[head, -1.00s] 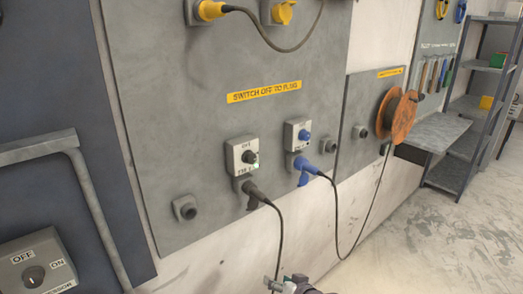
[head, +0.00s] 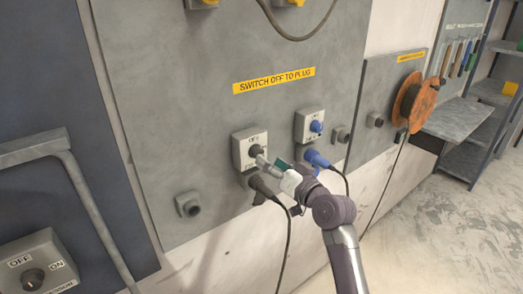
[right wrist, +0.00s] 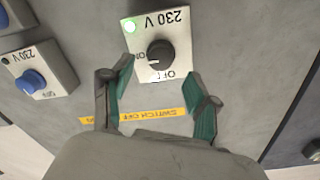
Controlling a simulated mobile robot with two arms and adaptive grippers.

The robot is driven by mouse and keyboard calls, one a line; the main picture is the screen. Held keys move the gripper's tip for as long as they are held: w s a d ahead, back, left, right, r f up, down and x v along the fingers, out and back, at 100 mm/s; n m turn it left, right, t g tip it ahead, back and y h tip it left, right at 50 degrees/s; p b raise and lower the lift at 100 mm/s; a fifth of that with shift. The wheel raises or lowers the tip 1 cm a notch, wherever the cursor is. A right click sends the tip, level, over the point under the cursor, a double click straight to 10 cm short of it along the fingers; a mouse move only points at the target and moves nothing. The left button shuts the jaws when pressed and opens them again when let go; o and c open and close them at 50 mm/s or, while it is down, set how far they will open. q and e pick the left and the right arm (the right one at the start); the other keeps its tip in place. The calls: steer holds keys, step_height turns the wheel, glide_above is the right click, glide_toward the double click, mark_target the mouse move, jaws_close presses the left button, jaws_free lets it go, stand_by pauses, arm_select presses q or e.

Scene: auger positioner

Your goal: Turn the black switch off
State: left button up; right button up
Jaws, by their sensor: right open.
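The black switch is a round black knob (head: 256,149) on a pale box on the grey wall panel. My right gripper (head: 268,163) is just in front of the box, to the lower right of the knob. In the right wrist view its green-padded fingers (right wrist: 160,75) are open and empty, spread either side below the knob. I cannot tell whether they touch anything. My left gripper is not in view.
A blue switch (head: 315,126) sits to the right, with a blue plug (head: 315,158) below it. A black plug (head: 262,188) with its cable hangs below the black switch. A yellow sign (head: 274,80) is above. A grey OFF/ON box (head: 38,265) stands lower left.

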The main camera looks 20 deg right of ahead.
mark_target(257, 153)
steer(key=p+x, duration=0.1)
steer(key=x, duration=0.4)
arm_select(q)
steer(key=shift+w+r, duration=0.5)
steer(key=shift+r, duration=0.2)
arm_select(e)
jaws_close()
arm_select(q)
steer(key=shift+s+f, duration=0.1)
